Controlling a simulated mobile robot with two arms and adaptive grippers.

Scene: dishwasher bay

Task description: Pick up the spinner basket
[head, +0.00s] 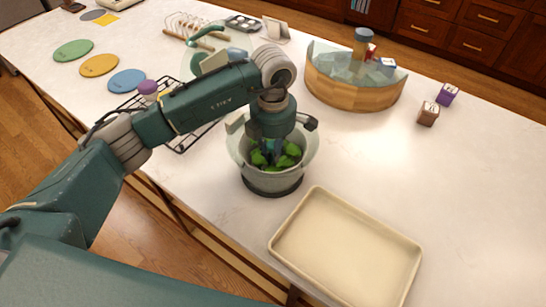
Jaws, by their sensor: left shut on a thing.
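A clear spinner bowl (235,150) with a dark base stands on the white counter, left of the tan tray. The spinner basket (258,168) sits inside it with green leaves in it; most of the basket is hard to make out through the bowl and behind my gripper. My left gripper (271,152) reaches straight down into the middle of the bowl, its fingers among the leaves. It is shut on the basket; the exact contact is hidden. My right gripper is out of view.
A tan tray (322,283) lies close to the bowl's right. A wooden-sided curved container (355,96) stands behind. Two small boxes, brown (428,114) and purple (446,94), stand at right. A black wire rack (188,140) lies left, under my arm.

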